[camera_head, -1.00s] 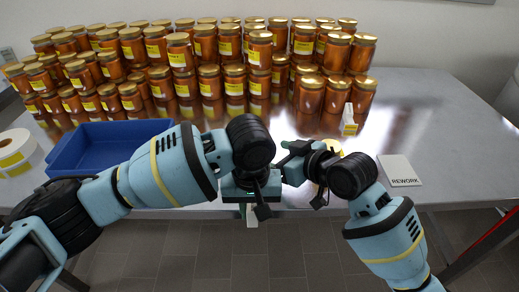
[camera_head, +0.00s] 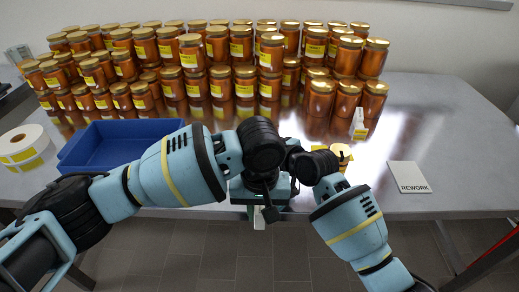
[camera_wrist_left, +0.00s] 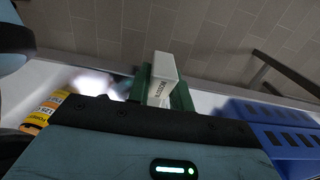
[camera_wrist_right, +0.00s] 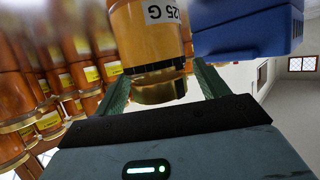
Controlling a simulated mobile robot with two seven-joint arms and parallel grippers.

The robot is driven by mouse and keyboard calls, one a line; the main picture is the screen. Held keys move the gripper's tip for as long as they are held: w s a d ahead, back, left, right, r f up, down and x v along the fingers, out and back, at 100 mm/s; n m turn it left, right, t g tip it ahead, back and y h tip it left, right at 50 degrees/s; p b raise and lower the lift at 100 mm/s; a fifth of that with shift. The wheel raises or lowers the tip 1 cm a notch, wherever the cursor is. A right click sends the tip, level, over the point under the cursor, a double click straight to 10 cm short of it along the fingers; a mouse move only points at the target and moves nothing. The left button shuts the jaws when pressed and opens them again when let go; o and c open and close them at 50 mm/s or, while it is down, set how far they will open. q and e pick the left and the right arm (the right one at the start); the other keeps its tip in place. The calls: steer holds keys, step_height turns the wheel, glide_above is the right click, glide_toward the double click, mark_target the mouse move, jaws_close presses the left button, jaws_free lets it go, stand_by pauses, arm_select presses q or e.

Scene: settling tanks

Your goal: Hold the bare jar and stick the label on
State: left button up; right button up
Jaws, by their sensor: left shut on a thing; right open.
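My left gripper (camera_head: 262,205) is shut on a small white block (camera_wrist_left: 163,72) with dark print, at the table's front edge. The block's lower end also shows under the gripper in the head view. My right gripper (camera_wrist_right: 163,75) is open, with its green fingers either side of the gold lid end of an amber jar (camera_wrist_right: 150,32). In the head view the right fingers are hidden behind my left wrist. A yellow-labelled jar (camera_wrist_left: 45,110) shows at the left of the left wrist view.
Several amber jars (camera_head: 215,45) stand stacked along the back. A blue bin (camera_head: 120,145) and label roll (camera_head: 22,145) are at left. A REWORK card (camera_head: 409,177), a small white stand (camera_head: 358,125) and a gold-topped yellow thing (camera_head: 341,153) are at right. The far right is clear.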

steer(key=c, duration=1.2)
arm_select(q)
steer(key=w+a+m, duration=0.2)
steer(key=w, duration=0.1)
steer(key=w+a+m, duration=0.5)
steer(key=w+m, duration=0.1)
steer(key=shift+a, duration=0.3)
arm_select(e)
steer(key=shift+c, duration=0.2)
arm_select(q)
steer(key=w+a+m, duration=0.1)
steer(key=a+m, duration=0.1)
steer(key=w+a+m, duration=0.2)
steer(key=a, duration=0.1)
steer(key=w+a+m, duration=0.2)
steer(key=a+m, duration=0.1)
steer(key=shift+w, duration=0.2)
steer(key=shift+w+a+m, duration=0.35)
steer(key=shift+a+m, duration=0.3)
steer(key=shift+m, duration=0.05)
